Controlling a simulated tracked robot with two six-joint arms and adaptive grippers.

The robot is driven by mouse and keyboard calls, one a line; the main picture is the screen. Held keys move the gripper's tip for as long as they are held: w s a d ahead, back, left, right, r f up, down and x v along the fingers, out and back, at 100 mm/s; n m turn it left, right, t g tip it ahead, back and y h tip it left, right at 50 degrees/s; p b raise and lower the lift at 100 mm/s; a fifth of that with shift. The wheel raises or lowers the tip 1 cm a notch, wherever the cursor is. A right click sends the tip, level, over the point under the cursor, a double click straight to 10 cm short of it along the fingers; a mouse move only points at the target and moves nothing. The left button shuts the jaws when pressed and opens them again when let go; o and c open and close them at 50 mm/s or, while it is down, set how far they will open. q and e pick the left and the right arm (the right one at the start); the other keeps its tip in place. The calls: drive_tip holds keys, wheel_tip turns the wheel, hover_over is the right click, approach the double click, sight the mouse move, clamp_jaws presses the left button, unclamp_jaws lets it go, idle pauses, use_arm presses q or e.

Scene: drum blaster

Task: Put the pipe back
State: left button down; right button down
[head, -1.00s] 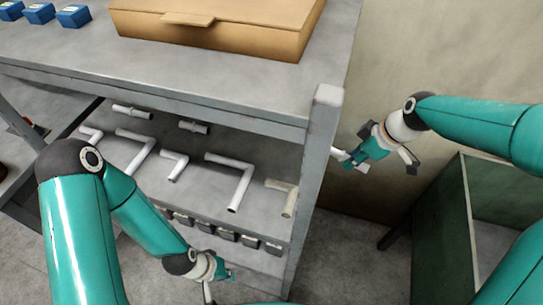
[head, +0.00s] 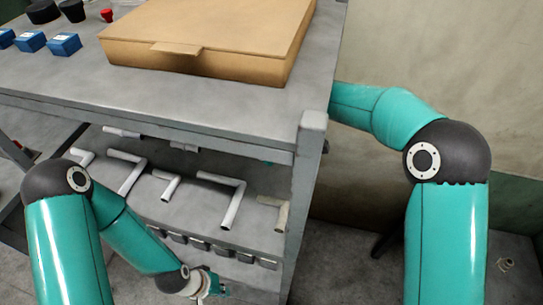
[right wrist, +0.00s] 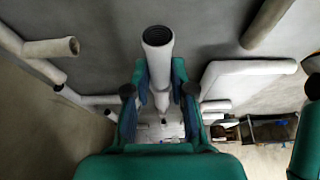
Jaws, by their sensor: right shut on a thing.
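In the right wrist view, my right gripper (right wrist: 159,90) is shut on a light grey pipe (right wrist: 158,46), whose open round end faces the camera. In the head view, my right arm reaches behind the shelf post, and its gripper is almost wholly hidden there. Other pipes lie on the shelf (head: 190,212) under the tabletop: a long bent pipe (head: 236,200), a short elbow (head: 168,186), another bent pipe (head: 128,172) and a beige one (head: 277,208) by the post. My left gripper (head: 215,289) hangs low before the shelf; its jaws are too small to read.
The grey post (head: 300,190) stands between the shelf and my right arm. A cardboard box (head: 205,45) and blue boxes (head: 64,44) stand on the tabletop. In the right wrist view, pipes lie close on both sides, including a left one (right wrist: 50,47) and a right one (right wrist: 235,72).

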drive_tip(key=shift+w+a, duration=0.25)
drive_tip(key=shift+a, duration=0.4)
drive_tip(key=shift+f+p, duration=0.35)
drive_tip(key=shift+f, duration=1.45)
drive_tip(key=c, duration=1)
unclamp_jaws()
drive_tip(key=shift+d+r, duration=0.1)
drive_tip(key=shift+r, duration=0.05)
